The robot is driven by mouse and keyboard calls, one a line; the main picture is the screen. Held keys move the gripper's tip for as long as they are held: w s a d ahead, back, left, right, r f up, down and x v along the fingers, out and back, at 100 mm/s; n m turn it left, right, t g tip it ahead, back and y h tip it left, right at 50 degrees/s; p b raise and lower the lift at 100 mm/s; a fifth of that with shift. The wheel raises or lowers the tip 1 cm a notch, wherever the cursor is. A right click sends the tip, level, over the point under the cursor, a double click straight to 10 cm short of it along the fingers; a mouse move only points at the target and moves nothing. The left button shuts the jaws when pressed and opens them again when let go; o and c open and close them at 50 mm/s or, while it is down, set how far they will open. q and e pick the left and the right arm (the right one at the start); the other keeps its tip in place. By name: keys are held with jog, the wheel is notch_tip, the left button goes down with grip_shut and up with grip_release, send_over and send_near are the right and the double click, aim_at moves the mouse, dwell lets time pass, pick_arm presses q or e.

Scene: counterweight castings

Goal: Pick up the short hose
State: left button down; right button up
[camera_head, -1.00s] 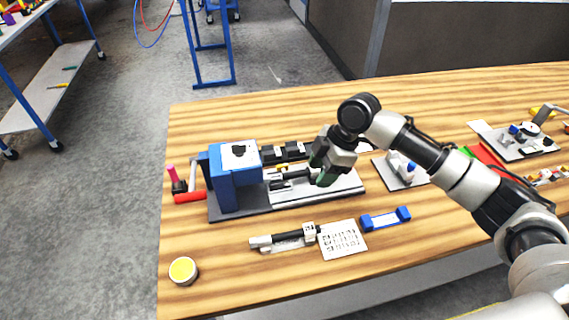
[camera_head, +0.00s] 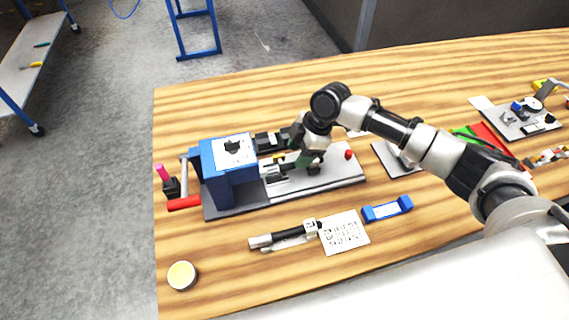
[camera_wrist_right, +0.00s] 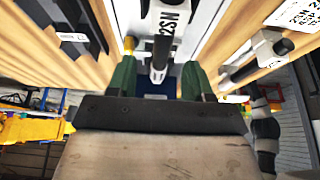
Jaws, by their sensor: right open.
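A black hose (camera_wrist_right: 158,62) with a white collar marked 2SN lies between the fingers of my right gripper (camera_wrist_right: 160,78) in the right wrist view. The fingers are open, one on each side of it. In the head view my right gripper (camera_head: 303,162) is low over the grey plate (camera_head: 335,176) of the blue machine (camera_head: 228,175), and it hides most of that hose. A second black hose (camera_head: 288,235) with light ends lies on the table in front of the machine, beside a printed card (camera_head: 343,233). My left gripper is not in view.
A blue holder (camera_head: 387,209) lies right of the card. A round tin with a yellow top (camera_head: 182,275) stands at the front left. A red-handled crank (camera_head: 184,202) sticks out left of the machine. More parts lie on the right of the wooden table (camera_head: 225,290).

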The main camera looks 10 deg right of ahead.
jog(key=p+x, duration=0.1)
jog(key=x, duration=0.2)
jog(key=shift+f, duration=0.25)
jog(key=shift+s+a+f, duration=0.1)
jog(key=shift+f, duration=0.1)
jog(key=c, duration=0.9)
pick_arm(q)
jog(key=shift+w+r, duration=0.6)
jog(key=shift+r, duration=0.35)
pick_arm(e)
grip_shut()
jog(key=shift+r, duration=0.1)
